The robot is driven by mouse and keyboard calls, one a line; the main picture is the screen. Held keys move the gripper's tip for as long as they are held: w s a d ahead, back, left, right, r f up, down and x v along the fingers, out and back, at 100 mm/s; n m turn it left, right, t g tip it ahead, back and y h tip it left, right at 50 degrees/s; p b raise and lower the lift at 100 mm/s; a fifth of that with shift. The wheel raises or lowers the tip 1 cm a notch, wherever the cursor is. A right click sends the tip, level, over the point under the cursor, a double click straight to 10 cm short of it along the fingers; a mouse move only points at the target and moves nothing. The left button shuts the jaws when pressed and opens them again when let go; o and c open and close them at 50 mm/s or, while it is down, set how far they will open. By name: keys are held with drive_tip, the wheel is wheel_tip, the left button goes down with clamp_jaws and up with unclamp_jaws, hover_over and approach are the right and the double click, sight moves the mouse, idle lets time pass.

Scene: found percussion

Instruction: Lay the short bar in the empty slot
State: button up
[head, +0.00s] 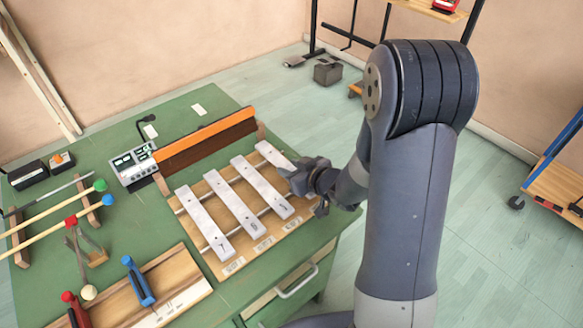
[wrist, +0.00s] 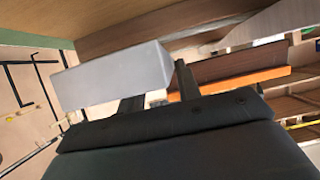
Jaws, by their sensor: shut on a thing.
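The short bar (head: 274,155) is a pale silver metal piece at the right end of the row of bars in the head view. It also shows in the wrist view (wrist: 112,77), where the two dark fingers of my gripper (wrist: 155,88) are shut on it. In the head view my gripper (head: 308,180) comes in from the right and hides the bar's near end. The bar lies over the right side of the wooden rack (head: 214,262). I cannot tell whether it touches the rails. The slot beneath it is hidden.
Three longer silver bars (head: 238,208) lie on the rack to the left. An orange-topped board (head: 205,133) stands behind it. Mallets (head: 60,205), clamps (head: 140,283) and a small device (head: 134,165) occupy the left of the green table (head: 110,124).

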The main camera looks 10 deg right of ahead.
drive_tip(key=shift+f, duration=0.35)
drive_tip(key=o, duration=1.2)
drive_tip(key=p+v, duration=0.1)
drive_tip(key=v, duration=1)
drive_tip(key=shift+a, duration=0.1)
